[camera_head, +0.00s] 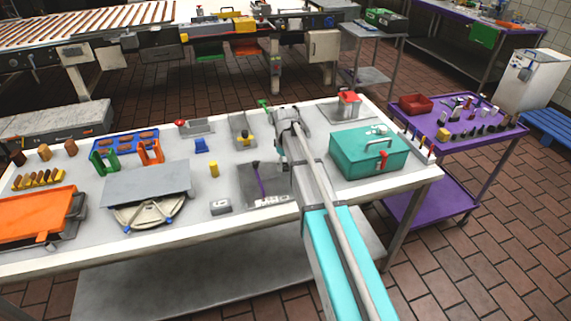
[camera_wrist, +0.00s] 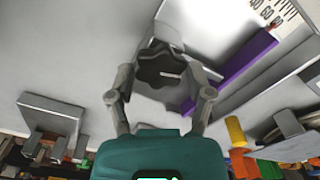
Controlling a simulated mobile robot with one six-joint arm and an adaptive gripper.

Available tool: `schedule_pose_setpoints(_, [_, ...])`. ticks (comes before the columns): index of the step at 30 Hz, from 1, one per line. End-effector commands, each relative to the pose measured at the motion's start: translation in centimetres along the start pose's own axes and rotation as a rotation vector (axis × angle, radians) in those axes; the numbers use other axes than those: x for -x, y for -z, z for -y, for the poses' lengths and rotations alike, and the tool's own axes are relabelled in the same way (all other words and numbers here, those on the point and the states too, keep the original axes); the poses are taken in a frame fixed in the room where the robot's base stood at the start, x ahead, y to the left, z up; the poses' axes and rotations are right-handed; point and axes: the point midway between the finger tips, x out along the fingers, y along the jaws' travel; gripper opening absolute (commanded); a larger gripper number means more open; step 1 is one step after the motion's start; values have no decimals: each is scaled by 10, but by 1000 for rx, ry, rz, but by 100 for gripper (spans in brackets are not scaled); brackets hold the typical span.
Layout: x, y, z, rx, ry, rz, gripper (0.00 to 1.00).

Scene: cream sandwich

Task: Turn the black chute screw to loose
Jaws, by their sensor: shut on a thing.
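The black chute screw (camera_wrist: 158,66) is a dark lobed knob with a pale line on its face, seen in the wrist view. My gripper (camera_wrist: 160,78) is shut on it, with one grey finger on each side of the knob. The knob sits in front of a pale grey surface. In the head view my gripper (camera_head: 284,118) is over the back of the white table (camera_head: 330,112), and the knob is hidden there by my gripper and arm.
A purple bar (camera_wrist: 235,72) lies close to the right finger, beside a printed scale (camera_wrist: 272,12). It also shows in the head view (camera_head: 260,180). A teal box (camera_head: 350,160) stands right of my arm. A grey bracket (camera_wrist: 52,115) is at left in the wrist view.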

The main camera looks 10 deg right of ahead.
Motion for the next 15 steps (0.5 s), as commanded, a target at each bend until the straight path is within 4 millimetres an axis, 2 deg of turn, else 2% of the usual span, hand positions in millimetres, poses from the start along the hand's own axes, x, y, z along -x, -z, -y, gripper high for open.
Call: schedule_pose_setpoints(15, [0,2,-1,489,-1,-3,19])
